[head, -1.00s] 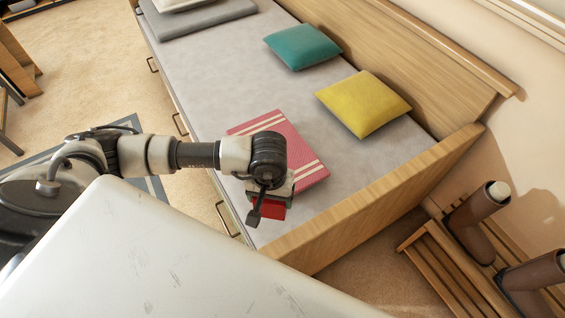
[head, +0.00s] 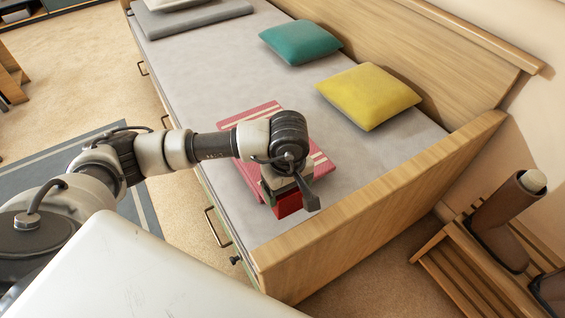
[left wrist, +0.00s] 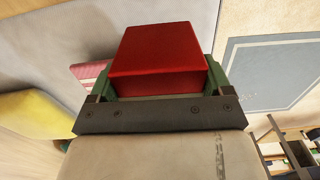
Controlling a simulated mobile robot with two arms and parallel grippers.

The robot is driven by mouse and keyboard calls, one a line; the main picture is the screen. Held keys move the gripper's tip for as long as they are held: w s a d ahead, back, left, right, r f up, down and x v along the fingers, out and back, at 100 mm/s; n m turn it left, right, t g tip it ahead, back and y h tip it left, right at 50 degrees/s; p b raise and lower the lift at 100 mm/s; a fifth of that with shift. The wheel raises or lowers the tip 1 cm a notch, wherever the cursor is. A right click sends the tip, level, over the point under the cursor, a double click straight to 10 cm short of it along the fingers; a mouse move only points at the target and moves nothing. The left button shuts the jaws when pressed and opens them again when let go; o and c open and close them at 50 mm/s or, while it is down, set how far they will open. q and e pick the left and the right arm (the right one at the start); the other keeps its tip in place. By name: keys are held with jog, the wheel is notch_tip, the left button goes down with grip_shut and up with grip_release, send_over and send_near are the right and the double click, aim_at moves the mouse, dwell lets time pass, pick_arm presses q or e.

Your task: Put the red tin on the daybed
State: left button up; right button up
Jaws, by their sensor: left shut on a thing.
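The red tin (head: 288,203) is a small box held in my left gripper (head: 284,184). In the left wrist view the red tin (left wrist: 160,58) sits between the two green fingers of the left gripper (left wrist: 160,80), which is shut on it. In the head view the tin is over the near end of the daybed (head: 220,88), beside the end board. I cannot tell whether it touches the grey mattress. My right gripper is not in view.
A pink striped blanket (head: 250,112) lies folded on the daybed, partly behind my left arm. A yellow cushion (head: 368,95) and a teal cushion (head: 300,42) lie along its back. A wooden rack with brown boots (head: 505,215) stands at right.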

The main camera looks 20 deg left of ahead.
pick_arm(q)
jog(key=shift+w+f, duration=0.1)
jog(key=shift+f, duration=0.05)
jog(key=shift+w+d+f, duration=0.15)
jog(key=shift+w+d, duration=0.05)
jog(key=w+d+f+b, duration=0.1)
jog(key=w+d+f, duration=0.1)
jog(key=w+f, duration=0.1)
jog(key=w+d+f+b, duration=0.1)
jog(key=w+d+f, duration=0.1)
jog(key=w+f, duration=0.1)
jog(key=w+d+f+b, duration=0.1)
jog(key=w+f+b, duration=0.1)
jog(key=w+f, duration=0.1)
jog(key=shift+w+d+f, duration=0.3)
jog(key=shift+d+f, duration=0.1)
jog(key=shift+f, duration=0.4)
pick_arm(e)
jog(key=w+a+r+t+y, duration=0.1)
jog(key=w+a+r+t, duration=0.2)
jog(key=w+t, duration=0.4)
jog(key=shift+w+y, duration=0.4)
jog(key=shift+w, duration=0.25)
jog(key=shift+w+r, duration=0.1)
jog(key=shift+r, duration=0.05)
